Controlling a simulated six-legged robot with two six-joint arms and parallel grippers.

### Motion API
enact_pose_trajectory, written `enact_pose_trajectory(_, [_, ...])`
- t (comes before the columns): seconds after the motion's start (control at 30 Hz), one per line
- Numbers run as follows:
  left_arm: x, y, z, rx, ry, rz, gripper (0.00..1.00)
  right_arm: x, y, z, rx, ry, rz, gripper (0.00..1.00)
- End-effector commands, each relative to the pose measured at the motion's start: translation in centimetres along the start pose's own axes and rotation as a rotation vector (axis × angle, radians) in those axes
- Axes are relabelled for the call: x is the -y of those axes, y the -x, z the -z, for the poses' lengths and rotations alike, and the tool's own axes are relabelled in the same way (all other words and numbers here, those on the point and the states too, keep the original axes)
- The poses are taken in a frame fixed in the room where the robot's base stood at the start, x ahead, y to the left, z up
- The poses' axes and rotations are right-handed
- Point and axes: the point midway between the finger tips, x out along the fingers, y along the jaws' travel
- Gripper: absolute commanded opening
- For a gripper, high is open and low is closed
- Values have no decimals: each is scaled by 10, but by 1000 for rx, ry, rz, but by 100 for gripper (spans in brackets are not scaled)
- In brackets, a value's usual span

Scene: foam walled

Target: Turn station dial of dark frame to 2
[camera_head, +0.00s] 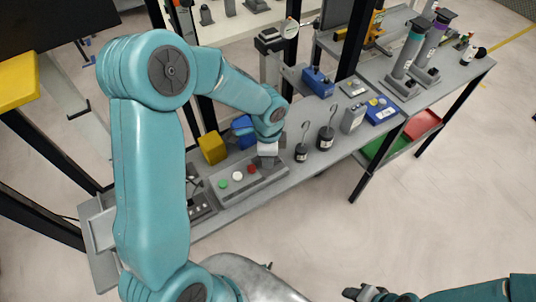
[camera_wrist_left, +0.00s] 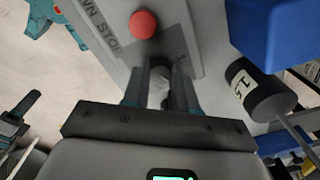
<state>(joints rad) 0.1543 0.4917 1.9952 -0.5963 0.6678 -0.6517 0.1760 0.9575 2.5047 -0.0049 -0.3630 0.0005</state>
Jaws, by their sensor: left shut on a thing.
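The grey control station (camera_head: 228,184) lies on the bench with green, white and red buttons in a row. Its red button (camera_wrist_left: 143,23) and lettered plate also show in the left wrist view. My left gripper (camera_head: 267,163) reaches down onto the right end of the station, beside the red button. In the left wrist view its two fingers (camera_wrist_left: 160,92) are shut on a small grey dial (camera_wrist_left: 158,96). The fingers hide most of the dial, so its pointer and setting cannot be read. My right gripper (camera_head: 365,293) is at the bottom edge, away from the bench; its fingers are unclear.
Two dark weights with hooks (camera_head: 325,138) stand right of the station; one (camera_wrist_left: 255,92) is close beside the fingers. A yellow block (camera_head: 212,148) and a blue block (camera_head: 243,130) stand behind the station. A blue box (camera_head: 381,110) lies farther right. The floor in front is clear.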

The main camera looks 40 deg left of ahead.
Motion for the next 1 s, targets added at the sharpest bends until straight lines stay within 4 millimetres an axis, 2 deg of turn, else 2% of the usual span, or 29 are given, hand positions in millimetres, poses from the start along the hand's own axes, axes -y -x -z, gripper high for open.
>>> enact_pose_trajectory(0.27, [2, 2, 1, -4, 1, 8, 0, 0, 0, 0, 0, 0, 0, 43])
enact_pose_trajectory(0.3, [2, 2, 1, -4, 2, 8, 40, 0, 0, 0, 0, 0, 0, 43])
enact_pose_trajectory(0.33, [2, 2, 1, -4, 2, 8, 50, 0, 0, 0, 0, 0, 0, 43])
enact_pose_trajectory(0.37, [2, 2, 1, -4, 1, 7, 53, 0, 0, 0, 0, 0, 0, 43])
enact_pose_trajectory(0.63, [1, 2, 0, -2, 1, 3, 53, 0, 0, 0, 0, 0, 0, 43])
enact_pose_trajectory(0.73, [1, 8, 1, -2, 1, 5, 53, 0, 0, 0, 0, 0, 0, 43])
enact_pose_trajectory(0.87, [2, 32, 1, -4, 2, 8, 53, 0, 1, 0, 0, 0, 0, 43])
enact_pose_trajectory(1.0, [2, 69, 1, -5, 1, 11, 53, 0, 2, 0, 0, 0, 0, 43])
